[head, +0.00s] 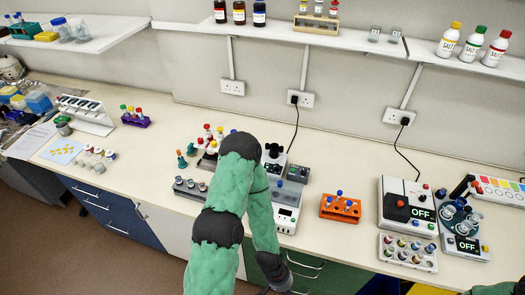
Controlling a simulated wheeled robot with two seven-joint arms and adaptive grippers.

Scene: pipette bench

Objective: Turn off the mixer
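No device is clearly labelled as the mixer. A white box with a red knob and a display reading OFF (407,205) stands at the right of the bench. Beside it, a white device with a round blue tube holder (466,246) also has a display reading OFF. A white device with a small display (287,207) stands mid-bench, partly hidden by my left arm.
An orange rack (341,208) with a few tubes stands between the devices. A white tray (409,253) of several coloured caps sits at the front right edge. Power cables run up to wall sockets (300,99). The bench left of my arm has open room near its front.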

